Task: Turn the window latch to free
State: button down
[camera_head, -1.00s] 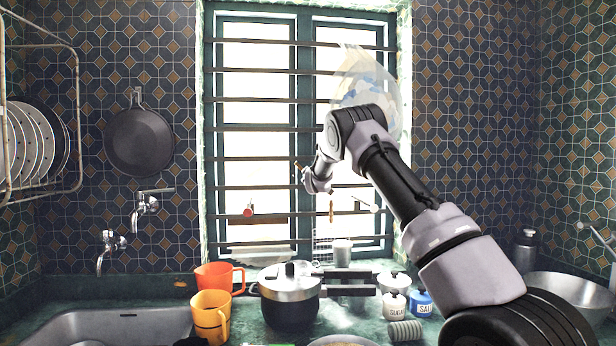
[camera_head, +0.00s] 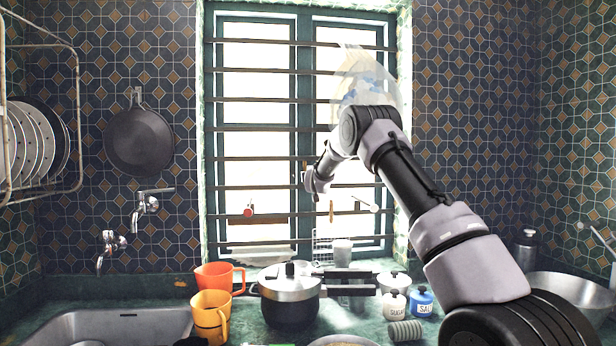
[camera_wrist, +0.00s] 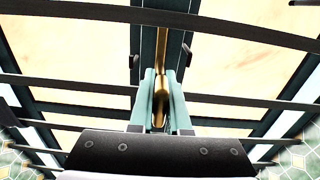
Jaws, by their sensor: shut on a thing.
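The window latch (camera_wrist: 161,76) is a brass handle on the teal middle post of the window frame (camera_wrist: 148,45). In the wrist view it runs down from the post, and its rounded end lies between my two pale green fingers. My gripper (camera_wrist: 162,112) is shut on this lower end of the latch. In the head view, my gripper (camera_head: 308,180) is at the middle post of the window, seen small behind the bars' line. The latch is mostly hidden there by my wrist.
Dark horizontal bars (camera_head: 250,129) cross the window above and below my gripper. A clear plastic bag (camera_head: 366,80) hangs at the upper right. A pressure cooker (camera_head: 290,300), orange jugs (camera_head: 212,309) and jars (camera_head: 394,303) stand on the counter below.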

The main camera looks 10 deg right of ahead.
dwell(0.4)
jog(key=c, duration=0.9)
grip_release()
jog(key=s, duration=1)
jog(key=shift+s, duration=0.4)
